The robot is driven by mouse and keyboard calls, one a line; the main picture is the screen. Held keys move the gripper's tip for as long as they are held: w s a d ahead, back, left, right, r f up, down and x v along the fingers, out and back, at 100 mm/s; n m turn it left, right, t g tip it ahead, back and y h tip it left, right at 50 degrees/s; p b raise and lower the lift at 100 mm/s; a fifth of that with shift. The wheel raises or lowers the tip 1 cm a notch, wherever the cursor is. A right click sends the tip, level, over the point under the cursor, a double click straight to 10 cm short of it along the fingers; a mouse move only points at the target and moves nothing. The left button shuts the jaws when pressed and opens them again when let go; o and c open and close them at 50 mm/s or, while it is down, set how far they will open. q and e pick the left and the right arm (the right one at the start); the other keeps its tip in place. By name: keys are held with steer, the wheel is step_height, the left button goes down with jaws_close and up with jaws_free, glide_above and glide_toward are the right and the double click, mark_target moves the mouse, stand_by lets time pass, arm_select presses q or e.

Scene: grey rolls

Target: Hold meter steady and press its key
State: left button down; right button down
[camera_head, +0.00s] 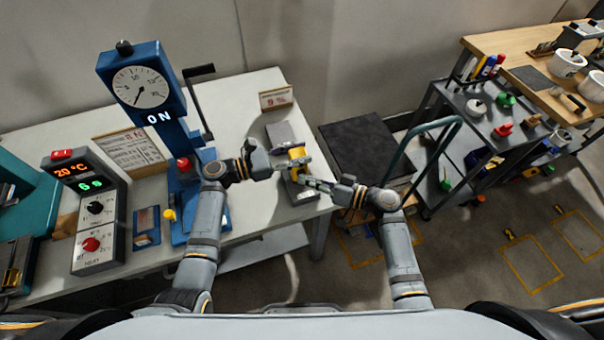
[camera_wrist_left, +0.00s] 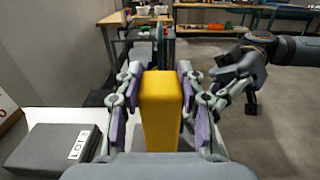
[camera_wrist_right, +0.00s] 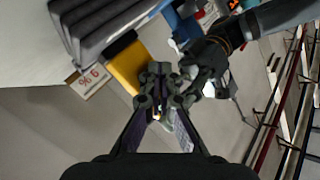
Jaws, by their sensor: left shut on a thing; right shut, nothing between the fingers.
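The yellow meter (camera_head: 297,152) is at the right end of the white table, beside the grey rolls. It fills the middle of the left wrist view (camera_wrist_left: 161,108) between the fingers. My left gripper (camera_head: 284,165) is shut on it from the left, one finger on each side. My right gripper (camera_head: 308,181) is shut and empty, its tips close to the meter's near right side. In the right wrist view the meter (camera_wrist_right: 129,66) lies just beyond the shut fingertips (camera_wrist_right: 157,100). Its key and display are hidden, and I cannot tell whether the right tips touch it.
A stack of grey rolls (camera_head: 281,133) lies behind the meter, with a small sign (camera_head: 276,97) farther back. A blue press with a dial (camera_head: 140,87) and a control box (camera_head: 93,213) stand left.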

stand_by(0.6)
steer(key=shift+s+d, duration=0.25)
steer(key=shift+s, duration=0.55)
steer(key=s, duration=0.1)
steer(key=s+d, duration=0.1)
steer(key=s, duration=0.2)
steer(key=shift+s+d, duration=0.3)
steer(key=shift+s, duration=0.1)
arm_select(q)
steer(key=c, duration=0.7)
jaws_free()
steer(key=shift+c, duration=0.2)
steer(key=shift+a, duration=0.1)
